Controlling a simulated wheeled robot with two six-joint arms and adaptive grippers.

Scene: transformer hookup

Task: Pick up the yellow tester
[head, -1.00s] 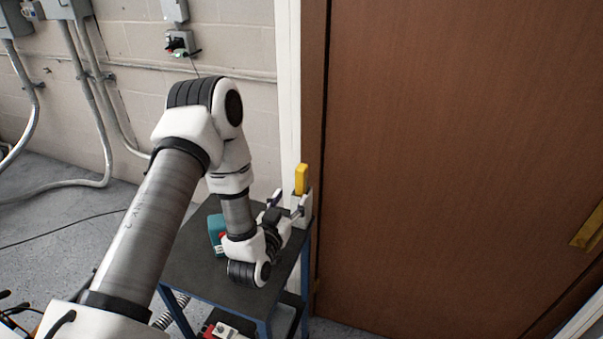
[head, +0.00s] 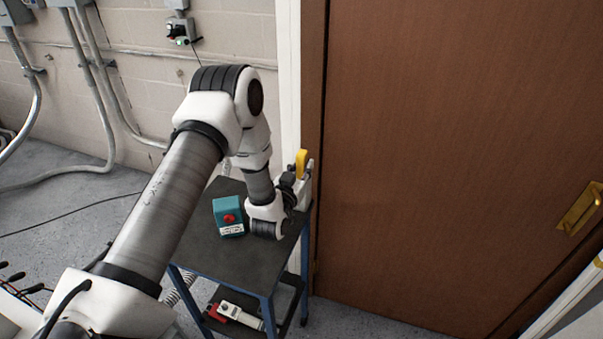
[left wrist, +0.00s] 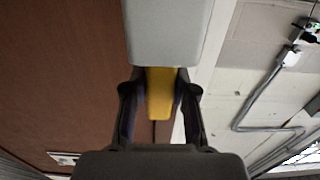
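The yellow tester (head: 302,160) stands upright in a light grey holder (head: 308,194) at the back right corner of the dark cart. My left gripper (head: 291,182) is beside it, reaching in from the left, partly hidden by my own wrist. In the left wrist view the tester (left wrist: 160,94) sits between the two dark fingers (left wrist: 160,88). They lie close along both of its sides with almost no gap, and look shut on it. The grey holder also fills the top middle there (left wrist: 168,30). My right gripper is in no view.
A teal box with a red knob (head: 228,216) stands on the cart top (head: 235,262), left of my wrist. A red and white tool (head: 238,315) lies on the lower shelf. A brown door (head: 430,150) and its white frame stand close on the right.

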